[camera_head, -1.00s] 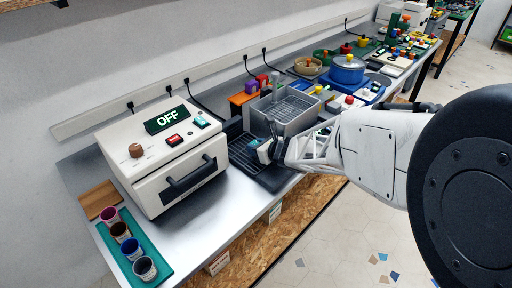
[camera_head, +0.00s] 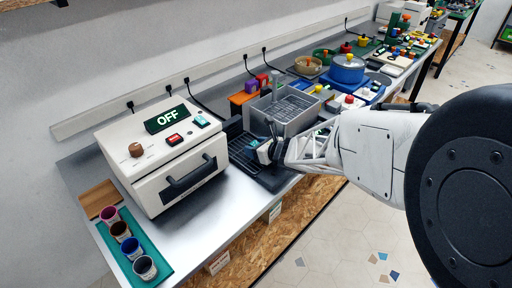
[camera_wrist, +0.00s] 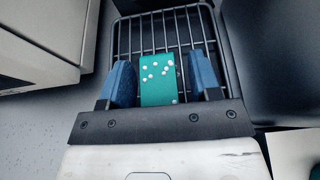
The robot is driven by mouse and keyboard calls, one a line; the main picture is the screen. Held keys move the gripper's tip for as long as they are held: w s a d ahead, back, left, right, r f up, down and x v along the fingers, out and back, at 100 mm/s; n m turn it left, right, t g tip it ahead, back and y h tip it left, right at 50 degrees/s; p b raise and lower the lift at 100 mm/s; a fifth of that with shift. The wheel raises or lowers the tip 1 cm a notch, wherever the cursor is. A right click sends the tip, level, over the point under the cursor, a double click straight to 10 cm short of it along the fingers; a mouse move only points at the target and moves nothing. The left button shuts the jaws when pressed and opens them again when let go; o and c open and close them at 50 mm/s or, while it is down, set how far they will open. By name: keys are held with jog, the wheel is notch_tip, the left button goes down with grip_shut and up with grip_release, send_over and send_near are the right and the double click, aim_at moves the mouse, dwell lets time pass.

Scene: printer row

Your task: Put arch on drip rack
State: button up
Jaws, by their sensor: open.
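The green arch (camera_wrist: 158,80), flecked with white dots, lies over the bars of the black wire drip rack (camera_wrist: 183,23) in the wrist view. Its underside and curve are hidden from this angle. My gripper (camera_wrist: 162,72) is open, with one blue finger pad on each side of the arch.
The white machine (camera_head: 160,150) reading OFF stands left of the rack. The grey sink (camera_head: 290,112) with a faucet is behind my gripper. A green tray of cups (camera_head: 140,250) lies at the front left. Pots and blocks crowd the counter farther back.

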jog(key=shift+r, duration=0.15)
jog(key=v, duration=1.2)
jog(key=shift+r, duration=0.1)
dwell(0.5)
